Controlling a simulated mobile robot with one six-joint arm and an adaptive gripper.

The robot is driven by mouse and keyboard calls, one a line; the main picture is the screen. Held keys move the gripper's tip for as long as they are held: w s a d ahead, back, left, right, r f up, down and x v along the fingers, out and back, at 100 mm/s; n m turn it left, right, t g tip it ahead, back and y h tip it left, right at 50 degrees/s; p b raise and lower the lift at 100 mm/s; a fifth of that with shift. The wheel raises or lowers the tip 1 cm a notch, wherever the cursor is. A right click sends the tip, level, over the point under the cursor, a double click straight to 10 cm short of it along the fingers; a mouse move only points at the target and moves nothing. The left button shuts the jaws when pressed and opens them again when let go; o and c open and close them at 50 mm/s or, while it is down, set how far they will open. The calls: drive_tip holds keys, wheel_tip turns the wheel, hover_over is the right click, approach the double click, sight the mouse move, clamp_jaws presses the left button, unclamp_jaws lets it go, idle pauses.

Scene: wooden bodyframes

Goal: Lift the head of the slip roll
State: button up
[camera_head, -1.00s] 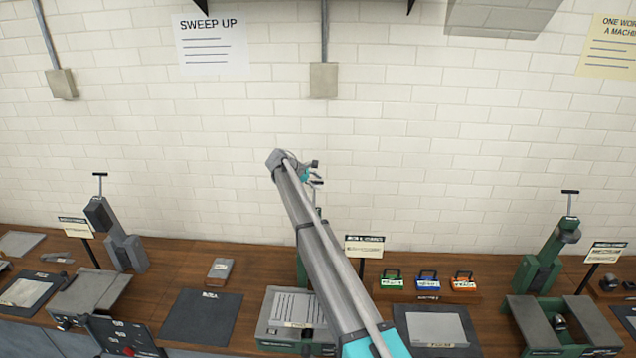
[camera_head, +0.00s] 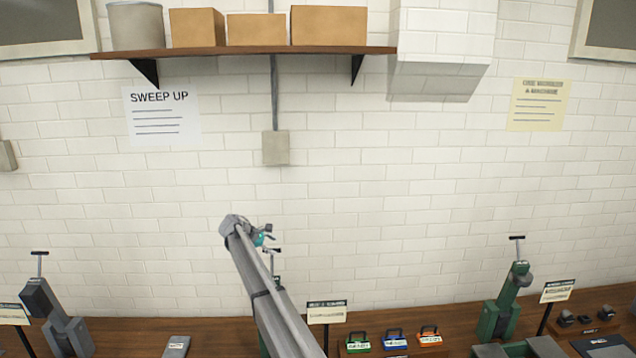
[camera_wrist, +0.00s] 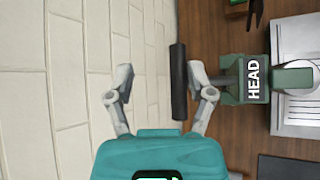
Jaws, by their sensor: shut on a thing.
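In the wrist view, a green block marked HEAD (camera_wrist: 254,80) stands above a pale ribbed plate (camera_wrist: 300,45). A black T-handle bar (camera_wrist: 178,82) joins it by a short stem.
A sign (camera_head: 327,312) stands close by. Other handled machines stand at left (camera_head: 50,310) and right (camera_head: 505,300). A shelf with boxes (camera_head: 250,51) hangs above.

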drive_tip(key=s+d+f+m+g+y+b, duration=0.2)
drive_tip(key=s+d+f+m+b, duration=0.2)
drive_tip(key=s+d+f+b, duration=0.55)
drive_tip(key=s+d+f+m+g+y+b, duration=0.3)
drive_tip(key=s+d+f, duration=0.4)
drive_tip(key=s+d, duration=0.75)
drive_tip(key=s+d+f+m+y+b, duration=0.1)
drive_tip(key=s+d+f+m+b, duration=0.2)
drive_tip(key=s, duration=0.6)
drive_tip(key=s+d+f+m+y+b, duration=0.1)
drive_tip(key=s+d+f+m+b, duration=0.2)
drive_tip(key=s+f, duration=0.4)
drive_tip(key=s+d+f+m+y+b, duration=0.2)
drive_tip(key=s+d+f+m+b, duration=0.1)
drive_tip(key=s, duration=0.9)
wheel_tip(320, 180, down, 2)
drive_tip(key=d+b, duration=0.1)
drive_tip(key=b, duration=0.2)
drive_tip(key=shift+d+b, duration=0.25)
drive_tip(key=shift+b, duration=0.1)
